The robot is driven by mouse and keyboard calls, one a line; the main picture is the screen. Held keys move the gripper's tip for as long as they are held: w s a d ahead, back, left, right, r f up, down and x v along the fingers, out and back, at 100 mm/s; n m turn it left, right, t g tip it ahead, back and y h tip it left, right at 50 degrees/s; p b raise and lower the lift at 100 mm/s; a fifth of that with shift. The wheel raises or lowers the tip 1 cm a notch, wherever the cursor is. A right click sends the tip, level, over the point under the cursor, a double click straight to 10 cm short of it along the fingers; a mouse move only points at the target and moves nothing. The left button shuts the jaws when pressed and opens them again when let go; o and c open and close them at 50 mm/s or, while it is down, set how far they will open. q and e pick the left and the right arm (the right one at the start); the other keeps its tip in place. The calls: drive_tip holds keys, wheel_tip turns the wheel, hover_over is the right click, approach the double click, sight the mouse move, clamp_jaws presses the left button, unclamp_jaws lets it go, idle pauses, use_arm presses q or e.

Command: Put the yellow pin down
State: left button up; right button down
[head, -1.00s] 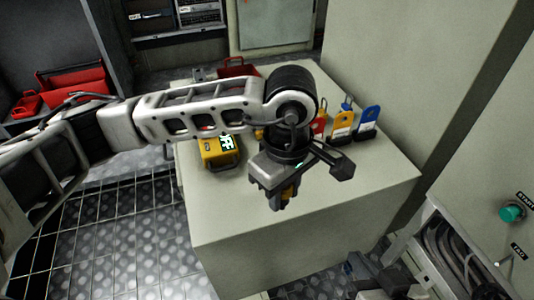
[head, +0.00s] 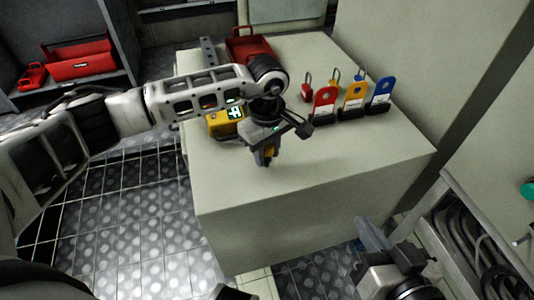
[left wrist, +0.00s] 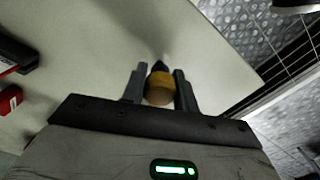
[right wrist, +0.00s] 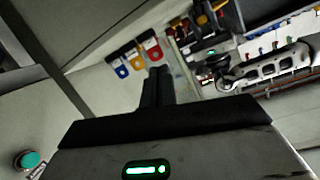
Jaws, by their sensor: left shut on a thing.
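The yellow pin (left wrist: 159,88) is a short rounded yellow-brown piece with a dark tip, clasped between the two dark fingers of my left gripper (left wrist: 161,92). In the head view the left gripper (head: 266,156) points down over the front part of the pale cabinet top (head: 350,150), with a little yellow showing at its fingers. I cannot tell whether the pin touches the top. My right gripper (head: 370,233) is low at the right, in front of the cabinet. In the right wrist view its fingers (right wrist: 158,88) are together and nothing shows between them.
Red (head: 325,98), yellow (head: 353,95) and blue (head: 381,91) tags stand in a row at the right, with small padlocks behind. A yellow device (head: 222,125) is partly behind my left arm. A red toolbox (head: 248,46) is at the back. The top's front right is clear.

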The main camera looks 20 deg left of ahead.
use_arm(q)
drive_tip(key=shift+f, duration=0.5)
drive_tip(key=o, duration=1)
drive_tip(key=shift+r, duration=0.1)
drive_tip(key=shift+o, duration=0.2)
use_arm(e)
drive_tip(key=shift+w+a+r, duration=0.1)
drive_tip(key=shift+w+r, duration=0.1)
drive_tip(key=shift+r, duration=0.3)
